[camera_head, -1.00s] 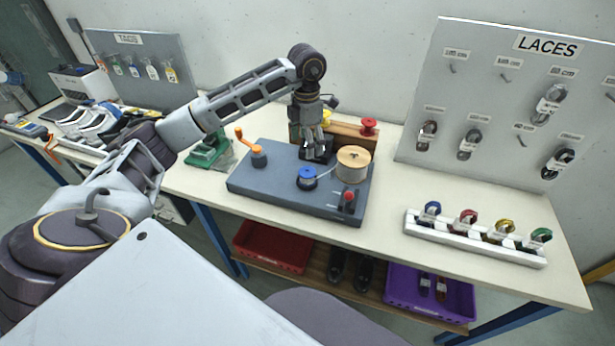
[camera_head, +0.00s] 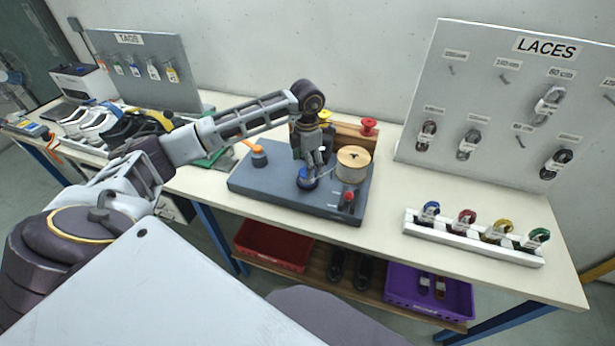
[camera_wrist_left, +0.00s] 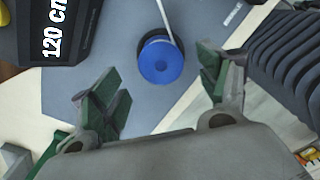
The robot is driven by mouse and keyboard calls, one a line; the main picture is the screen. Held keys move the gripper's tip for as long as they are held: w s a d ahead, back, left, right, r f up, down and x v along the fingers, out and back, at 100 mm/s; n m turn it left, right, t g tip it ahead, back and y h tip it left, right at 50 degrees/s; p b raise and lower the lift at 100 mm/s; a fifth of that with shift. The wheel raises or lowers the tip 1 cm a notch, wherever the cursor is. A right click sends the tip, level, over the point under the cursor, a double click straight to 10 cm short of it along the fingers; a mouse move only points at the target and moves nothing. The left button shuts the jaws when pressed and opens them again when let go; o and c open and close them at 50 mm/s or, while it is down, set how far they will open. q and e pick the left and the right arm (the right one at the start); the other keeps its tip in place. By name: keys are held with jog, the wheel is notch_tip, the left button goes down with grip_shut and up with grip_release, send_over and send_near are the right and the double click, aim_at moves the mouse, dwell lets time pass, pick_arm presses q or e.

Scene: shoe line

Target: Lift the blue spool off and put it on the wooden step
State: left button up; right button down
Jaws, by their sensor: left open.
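The blue spool (camera_head: 306,184) sits on the grey-blue winding board (camera_head: 262,185), near its middle. It also shows in the left wrist view (camera_wrist_left: 160,61), with a pale lace running from it. My left gripper (camera_head: 309,170) is open over the spool and partly hides it in the head view. In the wrist view its green-padded fingers (camera_wrist_left: 163,92) are spread, with the spool ahead of the gap between them and no finger touching it. The wooden step (camera_head: 357,140) stands behind the board, with a red spool (camera_head: 368,126) and a yellow spool (camera_head: 325,115) on it.
A tan lace reel (camera_head: 353,163) stands right of the blue spool. An orange-handled crank (camera_head: 257,152) is at the board's left, and a red-topped part (camera_head: 348,197) at its front right. A black "120 cm" display (camera_wrist_left: 60,32) is close by. Bare tabletop lies right of the board.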

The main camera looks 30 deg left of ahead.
pick_arm(q)
jog(key=shift+f, duration=0.1)
jog(key=shift+d+f+p, duration=0.1)
jog(key=shift+f+p, duration=0.65)
jog(key=shift+f, duration=1.75)
jog(key=shift+c, duration=0.2)
jog(key=shift+w, duration=0.1)
jog(key=c, duration=1.2)
